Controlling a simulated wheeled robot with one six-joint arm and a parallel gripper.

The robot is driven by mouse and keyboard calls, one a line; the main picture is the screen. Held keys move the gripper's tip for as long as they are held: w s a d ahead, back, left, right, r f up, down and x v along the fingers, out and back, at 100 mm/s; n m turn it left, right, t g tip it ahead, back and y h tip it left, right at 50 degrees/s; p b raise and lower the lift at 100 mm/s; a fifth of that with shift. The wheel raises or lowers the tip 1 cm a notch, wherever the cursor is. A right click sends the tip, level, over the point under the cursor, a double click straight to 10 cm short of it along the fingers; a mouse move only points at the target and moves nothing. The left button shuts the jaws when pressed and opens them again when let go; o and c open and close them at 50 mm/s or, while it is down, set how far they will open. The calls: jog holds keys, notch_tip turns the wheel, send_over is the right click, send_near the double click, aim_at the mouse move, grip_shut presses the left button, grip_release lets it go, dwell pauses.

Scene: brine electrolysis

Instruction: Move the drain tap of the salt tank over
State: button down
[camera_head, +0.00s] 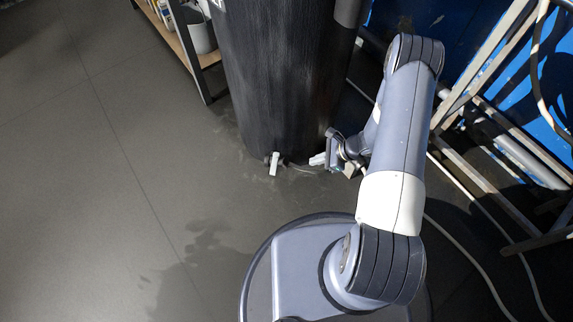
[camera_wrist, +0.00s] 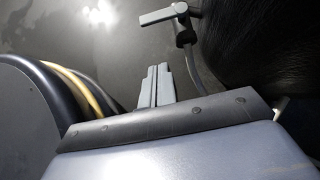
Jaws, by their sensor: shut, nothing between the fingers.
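The salt tank (camera_head: 275,85) is a tall black cylinder standing on the floor; its dark wall also shows at the right of the wrist view (camera_wrist: 250,50). The drain tap (camera_head: 274,164) sits low on its front, with a pale lever handle. In the wrist view the tap's grey lever (camera_wrist: 165,15) points left from a dark valve body. My gripper (camera_head: 318,160) is low beside the tank, to the right of the tap. In the wrist view its fingers (camera_wrist: 156,72) are together and empty, a little apart from the tap. A thin hose runs down from the tap.
A wooden shelf (camera_head: 180,35) with a white bucket (camera_head: 200,35) stands behind left of the tank. A metal frame like a ladder (camera_head: 480,170) and loose cables (camera_head: 470,255) lie on the right. The grey floor on the left (camera_head: 90,180) is clear.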

jog(key=f, duration=0.2)
jog(key=b, duration=0.4)
send_near(275, 164)
jog(key=a+f, duration=0.3)
jog(key=f, duration=0.2)
jog(key=shift+s+a+f, duration=0.15)
jog(key=shift+s+f, duration=0.15)
jog(key=shift+f, duration=0.1)
